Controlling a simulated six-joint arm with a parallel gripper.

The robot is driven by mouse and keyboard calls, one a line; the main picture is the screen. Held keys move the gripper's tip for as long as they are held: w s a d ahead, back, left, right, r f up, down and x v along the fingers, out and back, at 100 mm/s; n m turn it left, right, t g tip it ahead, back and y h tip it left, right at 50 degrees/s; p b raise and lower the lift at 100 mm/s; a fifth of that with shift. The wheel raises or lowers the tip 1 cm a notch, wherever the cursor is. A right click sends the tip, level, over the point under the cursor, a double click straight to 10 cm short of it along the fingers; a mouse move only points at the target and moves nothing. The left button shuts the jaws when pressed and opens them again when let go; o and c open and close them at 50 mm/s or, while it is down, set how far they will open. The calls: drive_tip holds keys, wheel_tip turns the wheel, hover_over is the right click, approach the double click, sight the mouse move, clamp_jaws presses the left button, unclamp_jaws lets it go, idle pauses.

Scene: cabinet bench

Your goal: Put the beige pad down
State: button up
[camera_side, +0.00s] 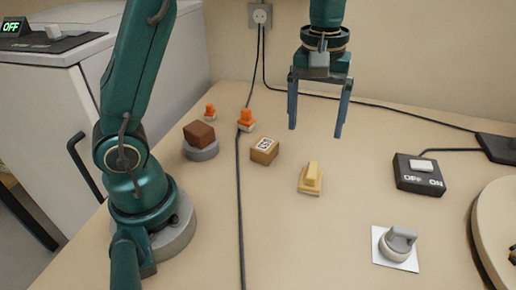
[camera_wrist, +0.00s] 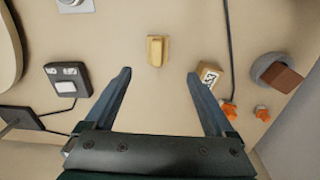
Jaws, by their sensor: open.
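The beige pad (camera_side: 311,178) lies on the bench near the middle, a yellowish-beige block with a raised grip on a flat base. It also shows in the wrist view (camera_wrist: 156,50), just beyond and between the fingertips. My gripper (camera_side: 315,132) is open and empty, pointing down above the bench, higher than the pad and apart from it. Its two blue fingers are spread wide in the wrist view (camera_wrist: 159,73), with nothing between them.
A labelled wooden block (camera_side: 264,151), two orange pieces (camera_side: 246,120) and a brown block (camera_side: 199,134) on a grey round stand (camera_side: 203,151) lie left. A switch box (camera_side: 419,175), a grey knob (camera_side: 397,243) and a round disc (camera_side: 497,235) are right. A cable (camera_side: 239,210) crosses the bench.

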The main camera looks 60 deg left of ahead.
drive_tip(key=s+r+m+t, duration=0.1)
drive_tip(key=s+m+t, duration=0.4)
drive_tip(key=s, duration=1)
drive_tip(key=m, duration=0.3)
drive_tip(key=shift+a+r, duration=0.15)
drive_tip(key=shift+a, duration=0.1)
